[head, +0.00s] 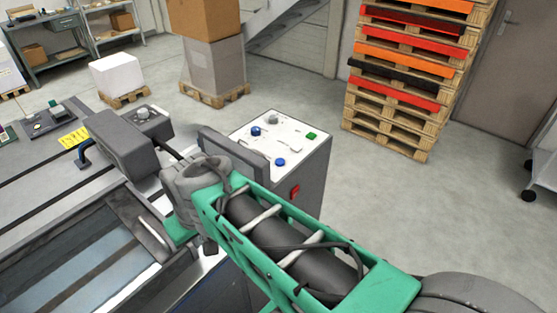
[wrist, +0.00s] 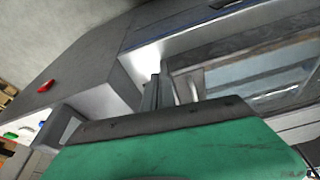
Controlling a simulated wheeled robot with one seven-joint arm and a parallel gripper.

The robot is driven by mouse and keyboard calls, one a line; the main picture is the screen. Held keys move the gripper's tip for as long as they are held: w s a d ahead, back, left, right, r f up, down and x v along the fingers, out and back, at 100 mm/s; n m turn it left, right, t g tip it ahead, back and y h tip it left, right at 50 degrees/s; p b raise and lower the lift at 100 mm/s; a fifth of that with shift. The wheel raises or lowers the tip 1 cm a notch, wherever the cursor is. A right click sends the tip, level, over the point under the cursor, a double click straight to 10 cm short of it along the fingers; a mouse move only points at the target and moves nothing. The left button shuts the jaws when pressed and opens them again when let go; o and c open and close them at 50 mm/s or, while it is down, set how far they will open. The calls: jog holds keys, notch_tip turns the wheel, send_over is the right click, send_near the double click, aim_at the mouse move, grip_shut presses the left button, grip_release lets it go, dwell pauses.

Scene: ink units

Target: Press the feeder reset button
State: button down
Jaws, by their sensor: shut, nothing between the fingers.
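A control box with a white top panel (head: 262,128) stands beyond my arm. The panel bears a blue button at the back left (head: 255,131), a blue button at the front (head: 280,161), a green button (head: 311,136) and a grey knob (head: 271,118). I cannot read which is the feeder reset button. My gripper (wrist: 158,92) is shut and empty, near the machine's pale front, away from the panel. In the head view my arm hides most of it. The wrist view shows the panel's green button (wrist: 10,135) at the lower left edge.
A red switch (head: 294,191) is on the box's side. A dark upright plate (head: 233,146) edges the panel's left. The machine's glazed cover (head: 80,270) lies at left, with a grey knob unit (head: 143,114) behind.

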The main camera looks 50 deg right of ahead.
jog(key=w+d+m, duration=0.1)
jog(key=d, duration=0.4)
jog(key=d+m+p, duration=0.1)
jog(key=d, duration=0.5)
jog(key=w+d+m, duration=0.1)
jog(key=d, duration=0.5)
jog(key=shift+w+f+m, duration=0.3)
jog(key=shift+w, duration=0.05)
jog(key=s+d+f+m, duration=0.1)
jog(key=s+d+m, duration=0.15)
jog(key=d, duration=0.65)
notch_tip(320, 180, up, 9)
jog(key=n+t+h+p, duration=0.15)
jog(key=n+t, duration=0.45)
jog(key=n, duration=0.7)
send_over(281, 163)
jog(key=shift+d+r+h, duration=0.1)
jog(key=shift+r+h, duration=0.05)
jog(key=shift+h, duration=0.1)
jog(key=shift+b, duration=0.3)
notch_tip(281, 163, down, 8)
jog(key=b, duration=0.3)
jog(key=shift+b, duration=0.3)
jog(key=shift+f+b, duration=0.4)
jog(key=shift+b, duration=0.1)
